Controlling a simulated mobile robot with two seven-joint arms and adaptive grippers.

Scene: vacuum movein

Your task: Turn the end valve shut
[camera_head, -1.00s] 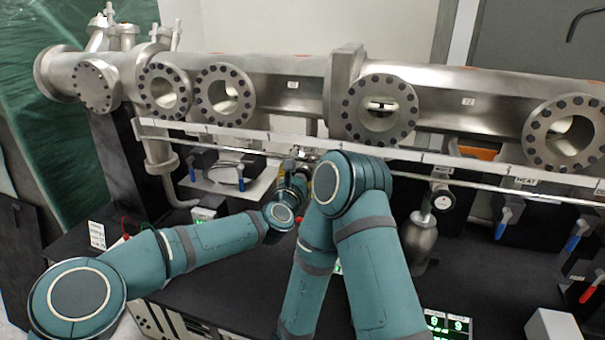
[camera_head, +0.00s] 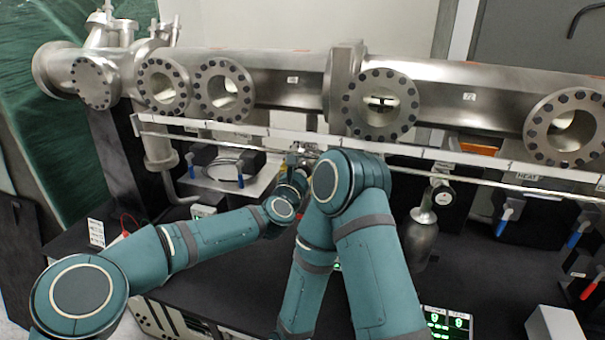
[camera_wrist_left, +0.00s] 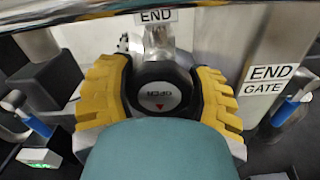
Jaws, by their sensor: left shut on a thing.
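The end valve is a black round knob (camera_wrist_left: 158,88) in the left wrist view, with lettering and a small red triangle on its face. It sits on a metal stem below a white END label (camera_wrist_left: 157,16). The yellow-padded fingers of my left gripper (camera_wrist_left: 158,100) are closed around the knob, one on each side. In the head view the left gripper (camera_head: 288,172) is small and partly hidden beside my other arm, and the knob cannot be made out. My right arm stands folded in the middle of the head view; its gripper does not show.
A metal manifold with flanged ports (camera_head: 380,104) runs across the back, with a white rail (camera_head: 450,158) below it. An END GATE label (camera_wrist_left: 268,80) and a blue-handled lever (camera_wrist_left: 284,112) are right of the knob. A grey cylinder (camera_head: 420,238) stands right of my right arm.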

